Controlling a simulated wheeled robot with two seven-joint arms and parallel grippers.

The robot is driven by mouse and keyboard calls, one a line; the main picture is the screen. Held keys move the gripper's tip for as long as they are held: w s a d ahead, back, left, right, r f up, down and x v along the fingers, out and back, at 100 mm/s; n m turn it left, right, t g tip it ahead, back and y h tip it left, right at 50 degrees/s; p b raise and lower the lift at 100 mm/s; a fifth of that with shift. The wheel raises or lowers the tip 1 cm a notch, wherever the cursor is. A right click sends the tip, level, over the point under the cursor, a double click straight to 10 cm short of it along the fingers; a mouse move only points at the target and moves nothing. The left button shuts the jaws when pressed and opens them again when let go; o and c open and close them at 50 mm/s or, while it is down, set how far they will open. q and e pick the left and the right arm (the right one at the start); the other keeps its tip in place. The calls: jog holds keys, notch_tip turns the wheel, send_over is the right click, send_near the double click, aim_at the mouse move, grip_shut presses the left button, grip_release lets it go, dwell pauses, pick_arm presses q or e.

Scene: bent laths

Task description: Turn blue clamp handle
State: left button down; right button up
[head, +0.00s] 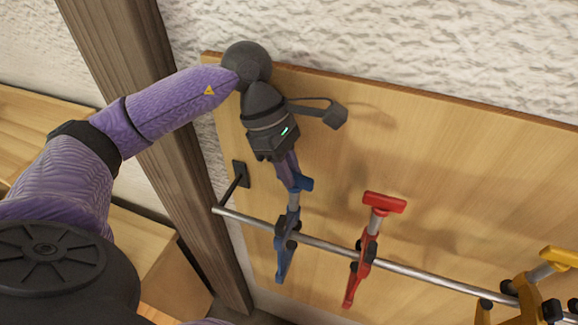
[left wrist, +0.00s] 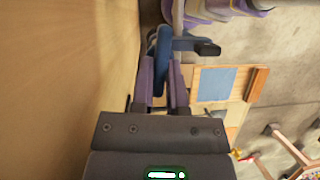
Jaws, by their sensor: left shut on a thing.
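The blue clamp (head: 281,262) hangs on a metal rail in front of a wooden board, with its blue handle (head: 305,184) at the top. My left gripper (head: 294,180) comes down from above and is shut on this handle. In the left wrist view the two purple fingers (left wrist: 164,82) stand on either side of the blue handle (left wrist: 163,50). The fingers hide part of the handle in the head view. My right gripper does not show.
The rail (head: 330,247) runs across the wooden board (head: 440,170). A red clamp (head: 364,255) hangs close to the right of the blue one, and a yellow clamp (head: 530,292) farther right. A dark wooden post (head: 150,120) stands left of the board.

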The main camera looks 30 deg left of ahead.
pick_arm(q)
jog(key=shift+f+n+b, duration=0.3)
jog(key=shift+n+b, duration=0.2)
jog(key=shift+b, duration=0.65)
jog(key=shift+s+r+t, duration=0.1)
jog(key=shift+t, duration=0.2)
jog(key=shift+r+n, duration=0.15)
jog(key=shift+n, duration=0.15)
jog(key=c, duration=0.6)
grip_release()
jog(key=shift+c, duration=0.2)
jog(key=v, duration=1)
jog(key=shift+b, duration=0.4)
jog(key=shift+d, duration=0.1)
